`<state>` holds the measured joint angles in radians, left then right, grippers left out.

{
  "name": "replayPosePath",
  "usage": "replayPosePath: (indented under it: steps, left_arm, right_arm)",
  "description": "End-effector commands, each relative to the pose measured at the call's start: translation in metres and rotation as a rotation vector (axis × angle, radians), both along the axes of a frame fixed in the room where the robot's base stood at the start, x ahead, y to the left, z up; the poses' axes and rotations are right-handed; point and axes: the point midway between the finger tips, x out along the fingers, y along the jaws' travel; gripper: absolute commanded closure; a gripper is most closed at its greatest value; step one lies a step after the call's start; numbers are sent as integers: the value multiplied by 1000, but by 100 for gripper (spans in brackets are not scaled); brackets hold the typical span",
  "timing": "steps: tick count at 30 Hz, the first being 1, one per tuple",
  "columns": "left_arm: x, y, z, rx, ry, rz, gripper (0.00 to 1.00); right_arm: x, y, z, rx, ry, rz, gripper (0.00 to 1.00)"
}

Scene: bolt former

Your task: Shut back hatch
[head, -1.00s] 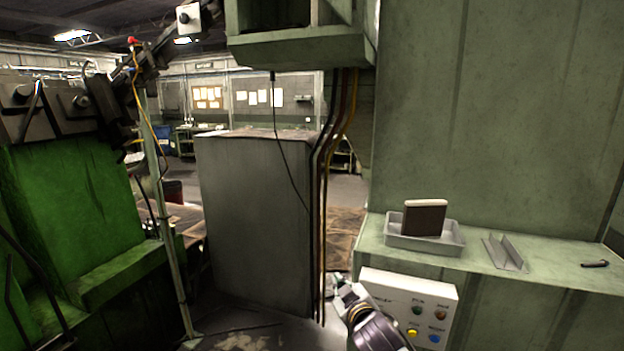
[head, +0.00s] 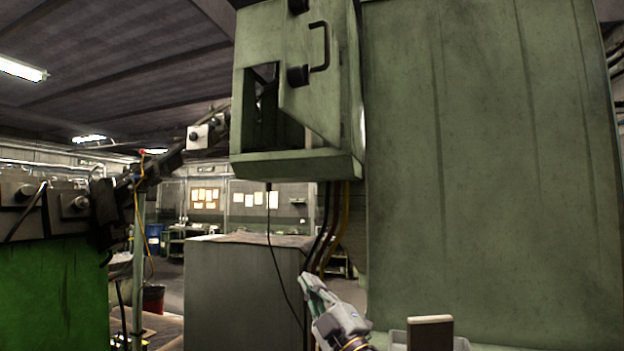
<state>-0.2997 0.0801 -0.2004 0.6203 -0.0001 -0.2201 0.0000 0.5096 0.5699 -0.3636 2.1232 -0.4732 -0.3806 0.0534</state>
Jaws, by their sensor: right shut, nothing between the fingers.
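A green metal box (head: 352,110) is mounted at the upper middle of the head view. Its hatch door (head: 312,100) has a black handle (head: 320,46) and dark hinge-like knobs. The door stands ajar, and a dark gap (head: 264,115) shows the inside at its lower left. I cannot tell how wide it is open. My right gripper (head: 308,285) is below the box, apart from it, with its fingers shut and empty. My left gripper is not in view.
A large green cabinet wall (head: 480,170) fills the right side. Dark and yellow cables (head: 330,225) hang under the box. A grey cabinet (head: 235,295) stands behind. A tray with a brown block (head: 430,334) is at the bottom. Green machinery (head: 50,290) is at left.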

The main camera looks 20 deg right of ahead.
Motion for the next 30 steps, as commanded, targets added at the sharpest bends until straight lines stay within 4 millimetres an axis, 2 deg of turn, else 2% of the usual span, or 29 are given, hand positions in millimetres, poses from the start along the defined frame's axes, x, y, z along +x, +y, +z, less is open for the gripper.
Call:
replayPosePath:
  steps: [3, 12, 21, 30]
  left_arm:
    - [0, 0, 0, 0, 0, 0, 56]
    - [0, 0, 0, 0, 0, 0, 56]
    - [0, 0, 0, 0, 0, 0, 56]
    - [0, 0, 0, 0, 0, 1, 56]
  right_arm:
    - [-8, 7, 33, -65, -94, 19, 100]
    - [-34, 26, 103, -240, -313, 63, 100]
    - [-66, 43, 158, -432, -510, 91, 100]
    - [-98, 54, 200, -637, -678, 102, 100]
